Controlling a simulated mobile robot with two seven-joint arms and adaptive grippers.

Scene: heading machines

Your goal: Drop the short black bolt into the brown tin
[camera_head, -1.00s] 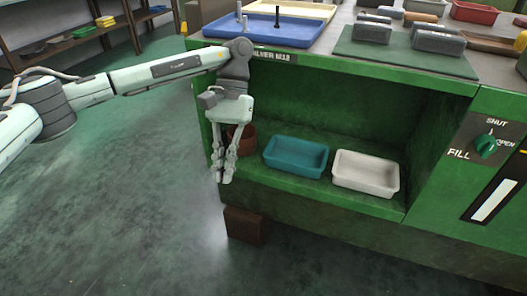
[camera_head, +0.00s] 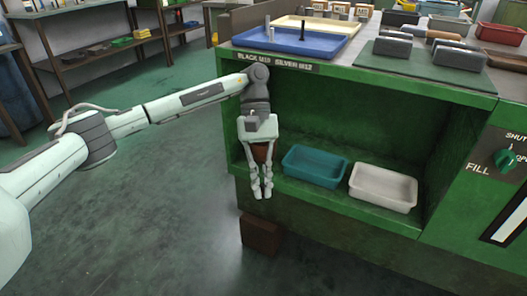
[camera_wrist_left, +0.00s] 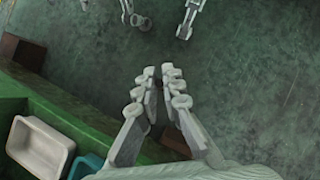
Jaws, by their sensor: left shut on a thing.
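My left gripper (camera_head: 262,192) hangs fingers down in front of the bench's open recess. It is shut; a small dark piece, probably the short black bolt (camera_wrist_left: 157,83), shows between its fingertips in the left wrist view. The fingers hide most of it. The brown tin (camera_head: 260,153) stands at the left end of the recess shelf, behind my left gripper and largely hidden by it. The fingertips look to be in front of the tin, not over it. My right gripper (camera_wrist_left: 162,22) shows at the top of the left wrist view, its fingers spread and empty.
A teal tray (camera_head: 315,166) and a white tray (camera_head: 383,187) stand right of the tin, under the recess roof. A brown block (camera_head: 262,235) is on the floor below. A blue tray (camera_head: 290,40) on the bench top holds an upright black bolt (camera_head: 303,42).

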